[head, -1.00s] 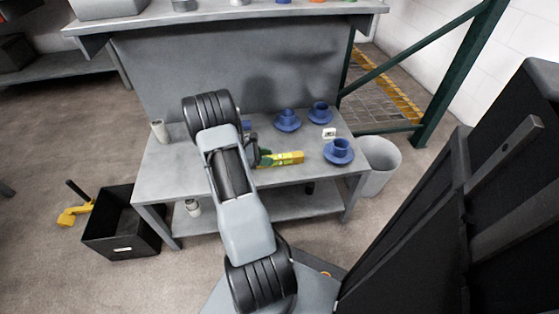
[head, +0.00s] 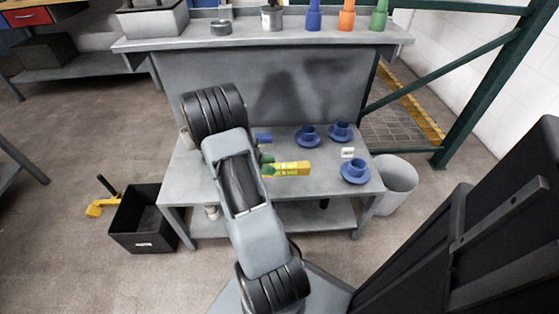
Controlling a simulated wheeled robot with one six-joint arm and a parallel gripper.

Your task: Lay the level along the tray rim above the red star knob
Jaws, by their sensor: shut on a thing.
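The yellow level (head: 290,168) is in the head view, just right of my arm, over the workbench top. My gripper (head: 265,161) is mostly hidden behind my arm, at the left end of the level, and is shut on it. I cannot tell whether the level touches the bench top. I cannot make out a tray rim or a red star knob in this view.
Blue cups on saucers (head: 355,171) stand on the right of the workbench (head: 215,185), near a small white box (head: 347,152). A blue object (head: 263,138) lies behind the level. A shelf (head: 200,42) holds coloured bottles. A black crate (head: 140,225) and grey bin (head: 396,185) flank the bench.

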